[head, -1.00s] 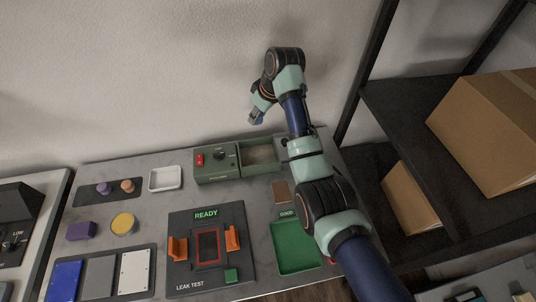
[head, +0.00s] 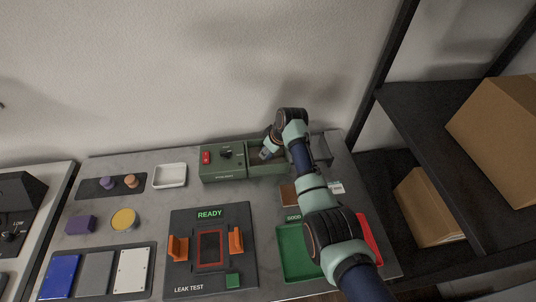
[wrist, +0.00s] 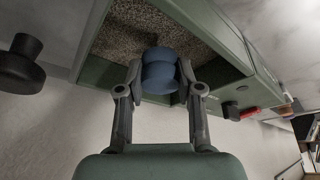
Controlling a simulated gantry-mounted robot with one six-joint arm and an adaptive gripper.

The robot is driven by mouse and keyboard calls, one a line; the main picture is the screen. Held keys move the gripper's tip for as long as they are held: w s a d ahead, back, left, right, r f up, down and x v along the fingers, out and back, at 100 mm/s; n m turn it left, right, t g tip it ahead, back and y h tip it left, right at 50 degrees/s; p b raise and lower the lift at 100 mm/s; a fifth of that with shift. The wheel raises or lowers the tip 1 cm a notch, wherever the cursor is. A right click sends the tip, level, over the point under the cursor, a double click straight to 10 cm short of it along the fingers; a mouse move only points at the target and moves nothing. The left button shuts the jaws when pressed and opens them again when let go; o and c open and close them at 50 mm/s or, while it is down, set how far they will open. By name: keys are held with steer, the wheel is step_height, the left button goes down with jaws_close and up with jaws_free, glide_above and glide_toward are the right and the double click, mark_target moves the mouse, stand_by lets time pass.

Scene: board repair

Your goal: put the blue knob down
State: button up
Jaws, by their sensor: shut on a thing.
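The blue knob (wrist: 160,75) is between the two fingertips of my gripper (wrist: 160,88) in the wrist view. My gripper is shut on it. Behind the knob is the open compartment of the green box (wrist: 97,72), with a speckled grainy floor. In the head view my gripper (head: 267,155) is low over this compartment of the green box (head: 222,179). There my gripper and arm cover part of the compartment, and I cannot make out the knob. Whether the knob touches the grainy floor cannot be told.
The box has a red switch (head: 206,157) and a black dial (head: 225,153) to the left of the compartment. A white tray (head: 170,183) stands further left. The leak test fixture (head: 184,212) and a green tray (head: 284,257) are in front. A dark shelf rises at right.

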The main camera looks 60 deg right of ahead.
steer(key=shift+f, duration=0.65)
steer(key=shift+f, duration=0.25)
steer(key=o, duration=1)
steer(key=shift+r, duration=0.1)
steer(key=shift+r, duration=0.25)
steer(key=p+v, duration=0.4)
steer(key=v, duration=0.8)
